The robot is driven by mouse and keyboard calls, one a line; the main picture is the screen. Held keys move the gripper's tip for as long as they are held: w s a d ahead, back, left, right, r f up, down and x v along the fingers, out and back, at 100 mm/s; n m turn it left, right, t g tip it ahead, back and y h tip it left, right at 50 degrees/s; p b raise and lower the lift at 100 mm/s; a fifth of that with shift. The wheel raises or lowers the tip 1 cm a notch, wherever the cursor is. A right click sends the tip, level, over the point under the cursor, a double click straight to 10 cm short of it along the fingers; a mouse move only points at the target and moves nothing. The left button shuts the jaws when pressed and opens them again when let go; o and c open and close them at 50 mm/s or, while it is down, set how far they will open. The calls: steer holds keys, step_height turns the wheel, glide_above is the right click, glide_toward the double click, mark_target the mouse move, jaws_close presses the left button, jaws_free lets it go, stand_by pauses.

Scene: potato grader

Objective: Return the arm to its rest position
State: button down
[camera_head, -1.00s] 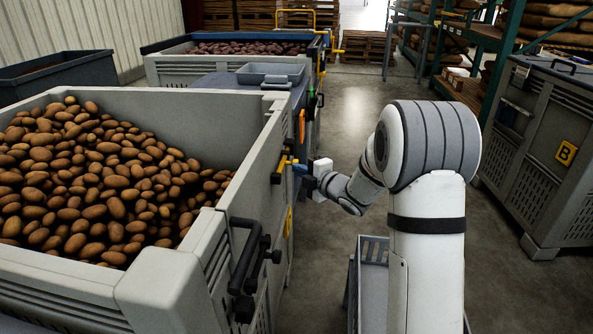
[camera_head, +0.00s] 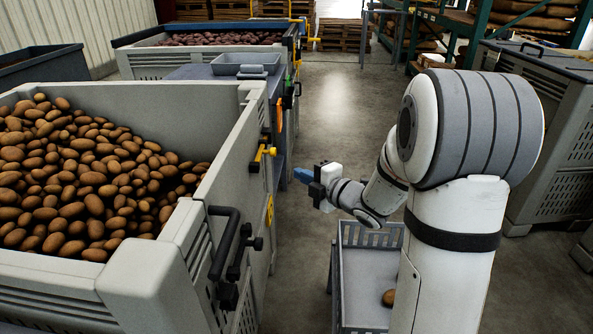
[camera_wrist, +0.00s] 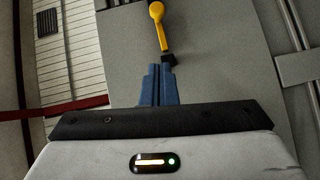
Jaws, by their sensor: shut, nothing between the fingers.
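My gripper (camera_head: 303,176) is in the middle of the head view, at the end of my white arm, in the open space to the right of the large grey potato crate (camera_head: 165,262). Its blue fingers point left toward the crate's side wall and are apart from it. In the wrist view the two blue fingers (camera_wrist: 158,86) are together with nothing between them. A yellow handle (camera_head: 263,153) on the crate wall lies just beyond the fingertips; it also shows in the wrist view (camera_wrist: 157,14).
A grey basket (camera_head: 345,280) with one potato (camera_head: 388,298) stands below my arm. A black handle (camera_head: 226,250) sticks out from the crate. A blue-topped table with a shallow grey tray (camera_head: 245,64) stands behind. The aisle floor (camera_head: 340,115) is clear.

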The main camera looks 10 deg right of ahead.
steer(key=s+d+r+m+g+h+p, duration=0.1)
steer(key=s+d+r+m+h+p, duration=0.35)
steer(key=r+m+p, duration=0.3)
steer(key=s+d+r+m+g+h+p, duration=0.2)
steer(key=s+d+r+m+h+p, duration=0.1)
steer(key=r+m+h+p, duration=0.4)
steer(key=s+a+r+m+g+p, duration=0.1)
steer(key=s+r+m+g+p, duration=0.1)
steer(key=s, duration=0.5)
steer(key=s+a+r+m+g+y+p, duration=0.1)
steer(key=s+a+r+m+g+p, duration=0.1)
steer(key=s, duration=0.5)
steer(key=s+a+r+m+g+y+p, duration=0.1)
steer(key=s+a+r+m+g+p, duration=0.1)
steer(key=s+r+m+g+p, duration=0.2)
steer(key=s+r+m+p, duration=0.1)
steer(key=s+p, duration=0.1)
steer(key=s, duration=0.1)
steer(key=shift+s+p, duration=0.3)
steer(key=shift+p, duration=0.1)
steer(key=shift+r, duration=0.1)
